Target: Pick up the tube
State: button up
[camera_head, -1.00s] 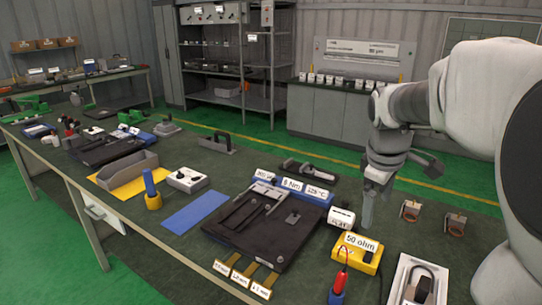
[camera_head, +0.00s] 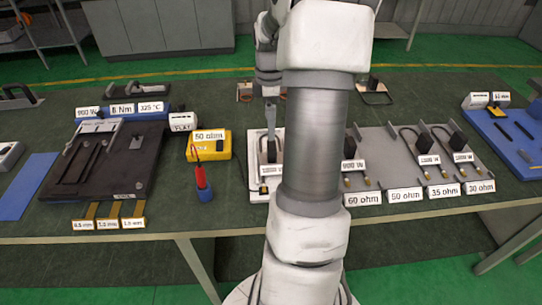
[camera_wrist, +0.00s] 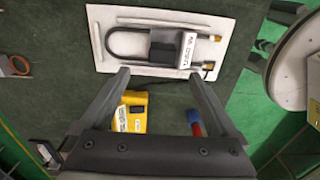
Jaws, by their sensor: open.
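A dark U-shaped tube (camera_wrist: 118,42) with a black block and a white label lies on a white tray (camera_wrist: 105,65) in the wrist view. Its two brass-coloured ends point right. In the head view the tube (camera_head: 263,152) is partly hidden by my arm, on the white tray (camera_head: 254,180). My gripper (camera_wrist: 160,74) is open, with nothing between its fingers. In the wrist view its fingertips appear just below the tray's near edge. In the head view my gripper (camera_head: 271,122) points down over the tray area; its height above the tube is hard to tell.
A yellow 50 ohm box (camera_head: 209,146) and a red-and-blue probe (camera_head: 203,183) stand left of the tray. A grey rack (camera_head: 385,150) with several similar U-shaped tubes is to the right. A black fixture (camera_head: 105,160) lies further left.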

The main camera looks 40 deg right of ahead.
notch_tip(320, 180, down, 4)
jog(key=shift+r, duration=0.1)
jog(key=f, duration=0.3)
jog(key=f+b, duration=0.1)
jog(key=f, duration=0.1)
jog(key=shift+s+f, duration=0.1)
jog(key=shift+s, duration=0.2)
jog(key=shift+c, duration=0.2)
grip_shut()
